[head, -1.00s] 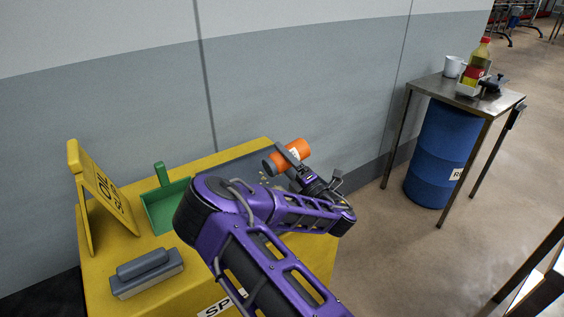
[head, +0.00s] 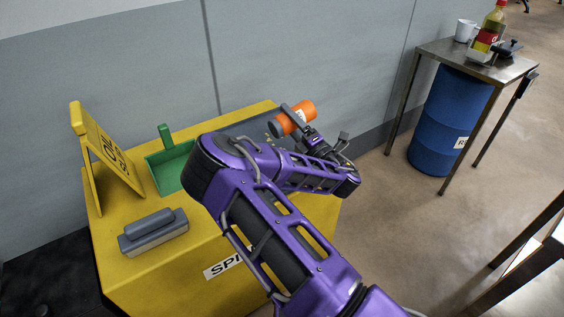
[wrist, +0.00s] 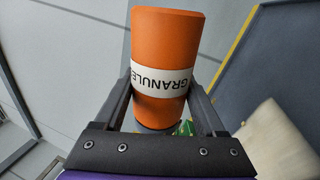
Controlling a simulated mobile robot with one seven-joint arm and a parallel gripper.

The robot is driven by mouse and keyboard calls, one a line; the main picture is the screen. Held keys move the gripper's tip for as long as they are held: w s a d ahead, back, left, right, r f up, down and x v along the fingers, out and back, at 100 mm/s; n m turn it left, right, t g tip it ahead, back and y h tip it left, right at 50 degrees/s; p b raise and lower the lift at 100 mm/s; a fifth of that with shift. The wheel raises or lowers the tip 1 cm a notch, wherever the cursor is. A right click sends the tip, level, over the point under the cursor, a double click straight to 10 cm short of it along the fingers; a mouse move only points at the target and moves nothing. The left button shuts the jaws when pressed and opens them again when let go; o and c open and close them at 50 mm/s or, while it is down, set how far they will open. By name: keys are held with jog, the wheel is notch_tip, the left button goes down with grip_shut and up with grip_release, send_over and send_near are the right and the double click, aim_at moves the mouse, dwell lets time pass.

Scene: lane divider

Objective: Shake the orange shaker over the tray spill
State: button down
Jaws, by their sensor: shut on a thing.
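The orange shaker (head: 299,114) is held tilted nearly on its side, its grey end toward the left, above the dark tray (head: 238,132) on the yellow cabinet. In the wrist view the shaker (wrist: 165,45) fills the middle, with a white label reading "GRANULES" upside down. My gripper (head: 296,121) is shut on the shaker, one finger on each side of it. In the wrist view the gripper (wrist: 163,95) shows both fingers against the shaker. Small pale granules lie on the tray near my arm. My arm hides much of the tray and any spill there.
On the yellow cabinet (head: 140,262) stand a yellow oil sign (head: 108,150), a green dustpan (head: 168,170) and a grey brush block (head: 153,236). A metal table (head: 440,50) with a bottle (head: 490,30) and mug (head: 465,30) stands right, above a blue barrel (head: 445,120). A wall runs behind.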

jog(key=shift+w+d, duration=0.6)
jog(key=shift+d, duration=0.3)
jog(key=shift+w+d, duration=0.6)
jog(key=shift+d, duration=0.25)
jog(key=shift+w+d, duration=0.6)
jog(key=shift+d, duration=0.3)
jog(key=shift+s+a, duration=0.1)
jog(key=shift+s+a, duration=0.45)
jog(key=shift+a, duration=0.25)
jog(key=shift+s+a, duration=0.45)
jog(key=shift+a, duration=0.2)
jog(key=shift+a, duration=0.1)
jog(key=shift+s+a+p, duration=0.15)
jog(key=shift+s+a, duration=0.35)
jog(key=shift+a, duration=0.2)
jog(key=shift+s+a+p, duration=0.15)
jog(key=shift+s+a, duration=0.3)
jog(key=shift+a, duration=0.2)
jog(key=shift+d, duration=0.1)
dwell(0.4)
jog(key=shift+w+d+b, duration=0.1)
jog(key=shift+w+d, duration=0.55)
jog(key=shift+d, duration=0.3)
jog(key=shift+w+d+b, duration=0.1)
jog(key=shift+w+d, duration=0.55)
jog(key=shift+d, duration=0.3)
jog(key=shift+w+d+b, duration=0.1)
jog(key=shift+w+d, duration=0.55)
jog(key=shift+d, duration=0.3)
